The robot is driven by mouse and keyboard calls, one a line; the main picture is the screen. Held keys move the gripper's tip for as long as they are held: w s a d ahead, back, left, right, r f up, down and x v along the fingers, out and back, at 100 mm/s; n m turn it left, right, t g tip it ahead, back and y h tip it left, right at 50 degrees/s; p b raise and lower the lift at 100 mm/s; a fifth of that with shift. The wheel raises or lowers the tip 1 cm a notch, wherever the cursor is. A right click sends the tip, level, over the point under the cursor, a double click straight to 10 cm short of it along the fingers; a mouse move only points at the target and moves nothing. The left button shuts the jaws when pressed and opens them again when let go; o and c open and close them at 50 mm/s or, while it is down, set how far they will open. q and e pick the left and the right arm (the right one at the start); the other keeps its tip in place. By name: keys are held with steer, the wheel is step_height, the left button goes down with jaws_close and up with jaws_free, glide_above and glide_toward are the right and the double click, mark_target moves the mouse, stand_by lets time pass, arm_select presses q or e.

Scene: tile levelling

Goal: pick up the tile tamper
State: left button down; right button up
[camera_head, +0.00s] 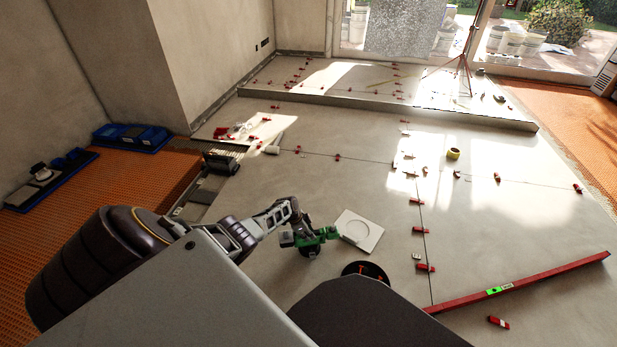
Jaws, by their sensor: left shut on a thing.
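The gripper hides part of the tool. I cannot tell whether its base touches the floor. My right gripper is not in view.
A pale square pad (359,231) with a round recess lies just right of the tamper. A dark round dish (367,271) with red pieces is in front. A long red level (520,283) lies at right. Several red clips dot the tiles.

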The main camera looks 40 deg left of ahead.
arm_select(q)
step_height(320, 180, up, 3)
steer(key=shift+w+f+p, duration=0.15)
steer(key=shift+p, duration=0.6)
steer(key=shift+r+p, duration=1.15)
steer(key=shift+r, duration=0.5)
steer(key=shift+r+p, duration=0.3)
steer(key=shift+r, duration=0.6)
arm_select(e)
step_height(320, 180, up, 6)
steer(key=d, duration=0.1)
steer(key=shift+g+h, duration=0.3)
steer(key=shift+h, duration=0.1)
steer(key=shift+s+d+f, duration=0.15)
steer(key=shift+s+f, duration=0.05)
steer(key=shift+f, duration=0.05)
arm_select(q)
steer(key=shift+r, duration=0.15)
